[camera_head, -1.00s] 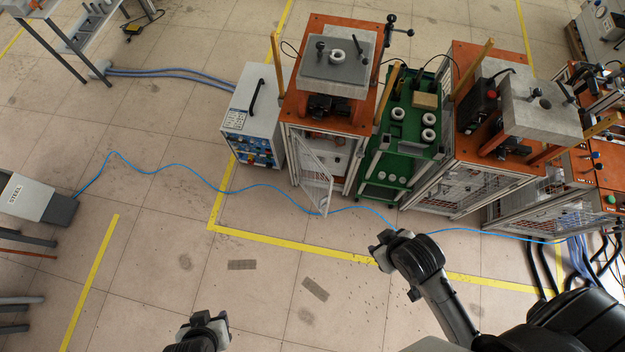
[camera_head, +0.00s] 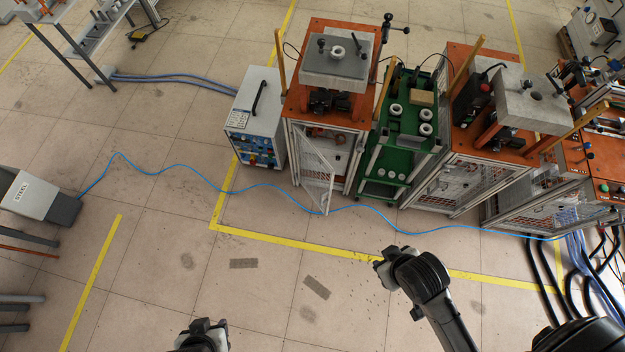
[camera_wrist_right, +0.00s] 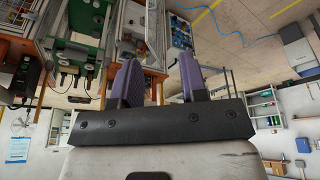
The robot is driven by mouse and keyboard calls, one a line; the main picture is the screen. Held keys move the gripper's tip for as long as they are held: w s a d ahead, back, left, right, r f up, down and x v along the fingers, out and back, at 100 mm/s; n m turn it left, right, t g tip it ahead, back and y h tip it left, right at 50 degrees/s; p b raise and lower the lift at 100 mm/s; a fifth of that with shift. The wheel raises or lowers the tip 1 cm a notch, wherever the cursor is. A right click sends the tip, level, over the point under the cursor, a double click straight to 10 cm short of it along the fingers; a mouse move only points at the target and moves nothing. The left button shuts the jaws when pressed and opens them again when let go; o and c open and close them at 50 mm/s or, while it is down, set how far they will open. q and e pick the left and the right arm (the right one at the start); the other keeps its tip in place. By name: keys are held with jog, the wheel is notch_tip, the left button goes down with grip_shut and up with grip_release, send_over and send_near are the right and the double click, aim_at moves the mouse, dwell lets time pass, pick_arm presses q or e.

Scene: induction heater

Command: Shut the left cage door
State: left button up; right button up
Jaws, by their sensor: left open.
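The left cage door (camera_head: 317,182) is a pale mesh panel in a light frame. It stands ajar, swung out from the front of the left cage (camera_head: 349,168) under an orange top. My right gripper (camera_head: 382,268) is in front of the cages, lower right of the door and apart from it. In the right wrist view its two purple fingers (camera_wrist_right: 158,82) are spread with nothing held between them. My left gripper (camera_head: 212,328) is open and empty at the bottom edge, well away from the door; its arm is mostly out of view.
A white-blue power unit (camera_head: 255,125) stands left of the cage, a green cart (camera_head: 408,135) right of it. Another orange-topped cage (camera_head: 470,150) stands further right. A blue hose (camera_head: 275,188) crosses the floor by the door. The floor in front is clear, with yellow tape (camera_head: 300,243).

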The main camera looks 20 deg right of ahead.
jog(key=w+f+b, duration=0.2)
jog(key=f+b, duration=0.2)
jog(key=b, duration=0.1)
jog(key=w+a+f+t+b, duration=0.1)
jog(key=w+f+b, duration=0.2)
jog(key=b, duration=0.3)
jog(key=w+f+t+b, duration=0.1)
jog(key=w+f+b, duration=0.2)
jog(key=f+b, duration=0.2)
jog(key=shift+w+a+f+b, duration=0.2)
jog(key=shift+b, duration=0.35)
grip_shut()
jog(key=n+t+h+b, duration=0.9)
jog(key=n+t+b, duration=0.1)
jog(key=b, duration=2.1)
send_near(330, 176)
jog(key=w, duration=0.4)
jog(key=d, duration=0.2)
jog(key=shift+w+d+f, duration=0.25)
jog(key=shift+w+f, duration=0.05)
jog(key=shift+w, duration=0.1)
jog(key=shift+w+d, duration=0.1)
jog(key=shift+d, duration=0.05)
